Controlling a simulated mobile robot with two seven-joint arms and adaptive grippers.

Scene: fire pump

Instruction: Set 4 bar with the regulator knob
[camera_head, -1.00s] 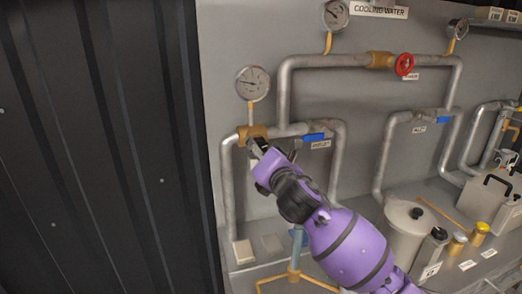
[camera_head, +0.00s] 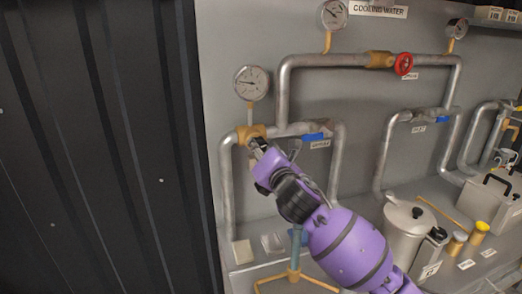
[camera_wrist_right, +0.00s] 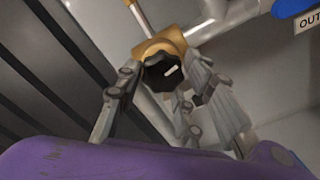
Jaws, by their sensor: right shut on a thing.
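The regulator has a brass body (camera_head: 250,132) on the left pipe, below a round pressure gauge (camera_head: 251,82) whose scale is too small to read; its needle points left. In the right wrist view the regulator knob (camera_wrist_right: 161,75) is black with a white mark, set in the brass body (camera_wrist_right: 158,45). My right gripper (camera_head: 257,146) reaches up to the regulator from below right. In the wrist view its fingers (camera_wrist_right: 163,92) stand on both sides of the knob, shut on it. In the head view the gripper hides most of the knob. My left gripper is not in view.
A blue-handled outlet valve (camera_head: 317,136) sits just right of the regulator. A red handwheel (camera_head: 404,65) is on the upper pipe. A lidded pot (camera_head: 408,222), a toolbox (camera_head: 490,205) and small jars stand on the right. A dark ribbed wall (camera_head: 100,150) closes the left side.

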